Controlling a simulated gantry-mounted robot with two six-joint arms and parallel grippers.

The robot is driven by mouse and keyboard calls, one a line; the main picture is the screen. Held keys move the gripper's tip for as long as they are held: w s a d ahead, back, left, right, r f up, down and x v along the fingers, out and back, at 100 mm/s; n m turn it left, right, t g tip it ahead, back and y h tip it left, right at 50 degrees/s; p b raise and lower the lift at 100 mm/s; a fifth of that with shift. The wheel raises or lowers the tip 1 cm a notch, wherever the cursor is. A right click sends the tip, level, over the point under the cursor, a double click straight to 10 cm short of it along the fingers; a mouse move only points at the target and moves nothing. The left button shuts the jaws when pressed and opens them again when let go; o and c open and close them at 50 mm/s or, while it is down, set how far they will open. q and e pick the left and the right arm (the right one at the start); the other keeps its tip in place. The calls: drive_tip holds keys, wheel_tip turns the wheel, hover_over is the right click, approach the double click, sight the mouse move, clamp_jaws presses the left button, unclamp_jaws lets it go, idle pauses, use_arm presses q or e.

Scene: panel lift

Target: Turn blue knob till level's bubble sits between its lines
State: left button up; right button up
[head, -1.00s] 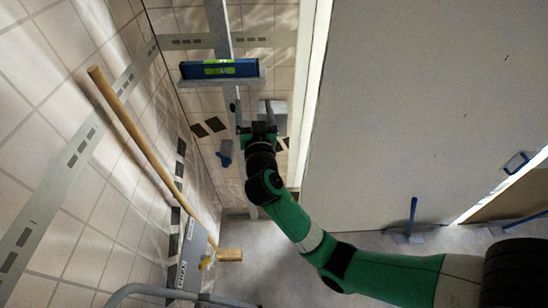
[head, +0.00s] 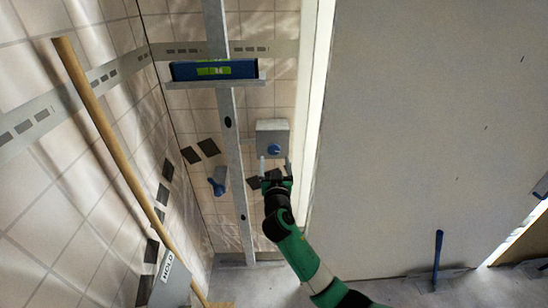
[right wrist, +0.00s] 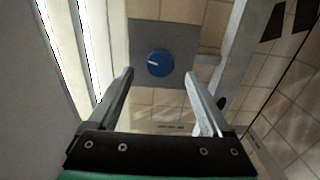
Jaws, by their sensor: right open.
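The blue knob (head: 275,149) is on the face of a grey box (head: 272,128) on the tiled wall. In the right wrist view the round blue knob (right wrist: 159,63) has a white pointer mark and sits on a grey plate (right wrist: 183,40). The blue level (head: 189,70) rests on a ledge across an upright metal rail, with a green vial (head: 213,71); its bubble and lines are too small to read. My right gripper (head: 275,169) is open and empty, just below the knob in the head view. In the wrist view the knob appears between the fingertips (right wrist: 160,78), apart from them.
The metal rail (head: 233,150) stands left of the grey box. A blue-handled fitting (head: 219,186) is left of the rail. A long wooden handle (head: 105,130) leans at the left. A large pale panel (head: 420,120) fills the right side.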

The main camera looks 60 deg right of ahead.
sight(274, 151)
drive_tip(key=b+x, duration=0.1)
drive_tip(key=x, duration=0.4)
drive_tip(key=shift+d, duration=0.15)
clamp_jaws()
drive_tip(key=shift+n, duration=0.3)
drive_tip(key=n, duration=0.3)
drive_tip(key=shift+p, duration=0.3)
drive_tip(key=shift+n+p, duration=0.5)
drive_tip(key=shift+n, duration=1.5)
